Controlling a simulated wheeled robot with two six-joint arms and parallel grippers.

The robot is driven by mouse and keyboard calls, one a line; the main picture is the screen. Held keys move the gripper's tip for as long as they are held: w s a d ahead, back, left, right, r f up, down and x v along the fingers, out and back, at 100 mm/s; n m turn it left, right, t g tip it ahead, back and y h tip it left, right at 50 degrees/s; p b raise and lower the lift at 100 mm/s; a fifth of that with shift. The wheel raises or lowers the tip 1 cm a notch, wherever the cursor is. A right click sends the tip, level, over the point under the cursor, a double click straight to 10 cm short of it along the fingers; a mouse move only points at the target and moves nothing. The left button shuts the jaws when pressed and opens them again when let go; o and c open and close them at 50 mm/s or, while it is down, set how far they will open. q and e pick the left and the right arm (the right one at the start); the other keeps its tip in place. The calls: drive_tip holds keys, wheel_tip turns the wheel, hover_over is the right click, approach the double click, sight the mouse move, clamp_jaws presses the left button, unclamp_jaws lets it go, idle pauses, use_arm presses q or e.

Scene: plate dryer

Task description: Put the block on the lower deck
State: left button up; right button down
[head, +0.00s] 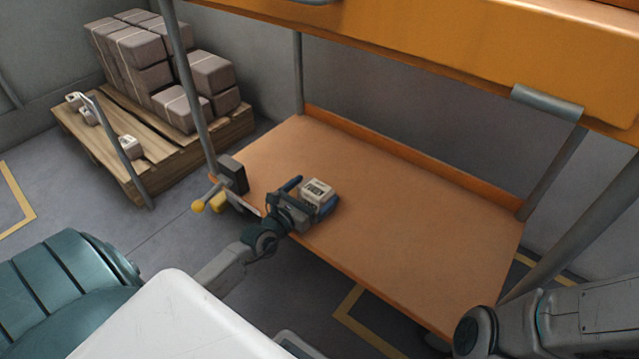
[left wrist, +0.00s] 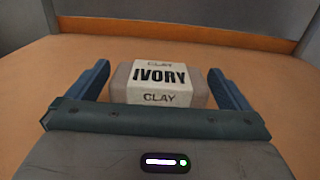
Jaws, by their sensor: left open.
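The block (head: 317,190) is a pale grey brick with a white wrapper. In the left wrist view the block (left wrist: 158,84) reads "IVORY CLAY" on its wrapper. It sits on the orange-brown lower deck (head: 420,220), near the deck's left front part. My left gripper (head: 308,199) is open, with a blue finger on each side of the block. In the left wrist view a small gap shows between each finger and the block. The underside of the block is hidden. My right arm shows at the bottom right, but its gripper is out of view.
An orange upper deck (head: 450,50) hangs above, on grey posts. A wooden pallet (head: 75,125) with several wrapped blocks (head: 140,60) stands at the left. A dark box with a yellow-knobbed lever (head: 198,206) is at the deck's left corner. The deck's right side is clear.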

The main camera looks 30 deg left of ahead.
use_arm(q)
drive_tip(key=s, duration=0.8)
drive_tip(key=shift+s+a+p, duration=0.25)
drive_tip(key=shift+a+p, duration=0.1)
drive_tip(key=shift+p, duration=0.05)
